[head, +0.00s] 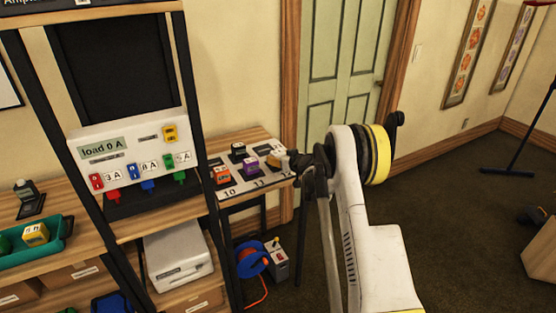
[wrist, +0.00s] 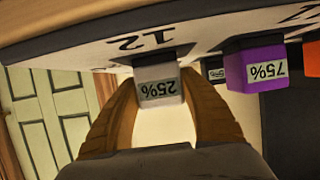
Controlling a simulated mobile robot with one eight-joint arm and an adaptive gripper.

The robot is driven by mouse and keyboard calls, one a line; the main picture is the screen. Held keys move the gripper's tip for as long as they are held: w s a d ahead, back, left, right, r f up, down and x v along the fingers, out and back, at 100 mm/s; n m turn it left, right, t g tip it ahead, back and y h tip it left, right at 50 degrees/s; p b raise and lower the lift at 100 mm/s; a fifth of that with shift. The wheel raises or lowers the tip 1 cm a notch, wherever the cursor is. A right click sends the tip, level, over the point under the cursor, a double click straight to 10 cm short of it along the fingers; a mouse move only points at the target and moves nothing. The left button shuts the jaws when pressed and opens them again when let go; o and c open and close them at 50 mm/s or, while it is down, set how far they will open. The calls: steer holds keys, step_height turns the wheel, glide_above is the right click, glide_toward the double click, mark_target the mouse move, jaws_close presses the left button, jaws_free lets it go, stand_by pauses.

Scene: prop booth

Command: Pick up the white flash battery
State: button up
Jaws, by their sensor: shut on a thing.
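The white flash battery (wrist: 158,88) is a pale grey-white block with a "25%" label in the wrist view. It is at the number 12 place of the white numbered board (wrist: 92,50). My gripper (wrist: 160,82) has one brown finger on each side of it and is shut on it.
A purple "75%" block (wrist: 262,70) is beside it at place 11, with an orange block (head: 222,175) farther left. A rack with a load panel (head: 130,150) stands left of the board. A green door (head: 340,70) is behind. The floor to the right is largely clear.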

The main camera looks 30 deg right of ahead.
mark_target(280, 152)
steer(key=shift+r+p, duration=0.3)
steer(key=shift+r, duration=0.25)
steer(key=r, duration=0.1)
steer(key=r+p, duration=0.1)
steer(key=r, duration=0.2)
steer(key=shift+s+d+p, duration=0.35)
steer(key=shift+p, duration=0.05)
steer(key=s+d+r+p, duration=0.3)
steer(key=s+d+r, duration=0.3)
steer(key=s, duration=0.2)
steer(key=shift+s, duration=0.35)
